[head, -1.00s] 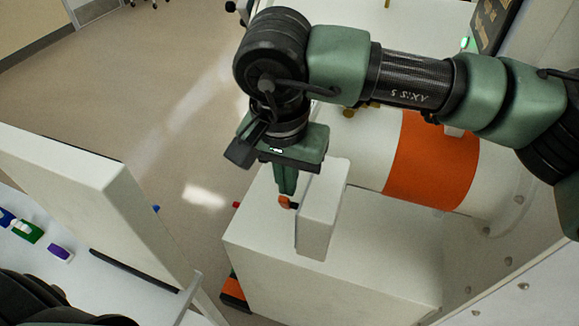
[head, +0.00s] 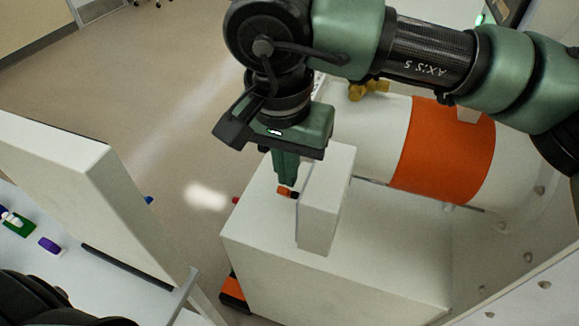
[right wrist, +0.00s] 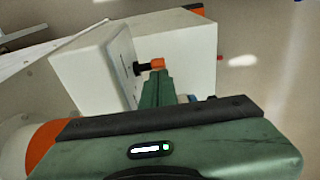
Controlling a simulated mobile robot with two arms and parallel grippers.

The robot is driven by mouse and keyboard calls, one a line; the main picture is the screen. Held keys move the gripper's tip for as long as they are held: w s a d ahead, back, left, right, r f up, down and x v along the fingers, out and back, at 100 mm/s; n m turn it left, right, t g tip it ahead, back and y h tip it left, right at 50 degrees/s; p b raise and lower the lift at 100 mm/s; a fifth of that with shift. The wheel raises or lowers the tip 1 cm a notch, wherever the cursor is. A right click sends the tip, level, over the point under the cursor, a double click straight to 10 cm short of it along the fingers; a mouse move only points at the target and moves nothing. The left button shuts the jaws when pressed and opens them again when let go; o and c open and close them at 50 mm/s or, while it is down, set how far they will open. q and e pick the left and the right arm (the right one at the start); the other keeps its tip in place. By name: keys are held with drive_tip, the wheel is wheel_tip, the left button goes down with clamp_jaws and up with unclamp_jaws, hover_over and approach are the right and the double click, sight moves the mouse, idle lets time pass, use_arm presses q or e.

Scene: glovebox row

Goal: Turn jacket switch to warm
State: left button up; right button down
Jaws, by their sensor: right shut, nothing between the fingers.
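The jacket switch is a small knob with an orange tip (head: 283,191) and a black base, on the left face of an upright white box (head: 325,205). In the right wrist view its orange tip (right wrist: 158,63) points away from the box face, with the black shaft between. My right gripper (head: 286,182) points down with its fingers shut and empty. Its fingertips (right wrist: 160,76) are right beside the orange tip; I cannot tell whether they touch it. The switch's markings are not readable.
The upright box stands on a larger white cabinet (head: 330,275). Behind is a white cylinder with an orange band (head: 443,150) and a yellow valve handle (head: 368,90). A white panel (head: 90,190) stands at left, with open floor (head: 180,130) between.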

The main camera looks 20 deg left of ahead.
sight(286, 188)
drive_tip(key=shift+s+f, duration=0.4)
drive_tip(key=shift+f, duration=0.15)
drive_tip(key=shift+w+f+b, duration=0.1)
drive_tip(key=shift+w+b, duration=0.2)
drive_tip(key=shift+w, duration=0.15)
drive_tip(key=shift+r, duration=0.25)
drive_tip(key=r, duration=0.2)
drive_tip(key=r+b, duration=0.1)
drive_tip(key=r, duration=0.3)
drive_tip(key=shift+s+r+b, duration=0.35)
drive_tip(key=shift+s, duration=0.05)
drive_tip(key=shift+r, duration=0.6)
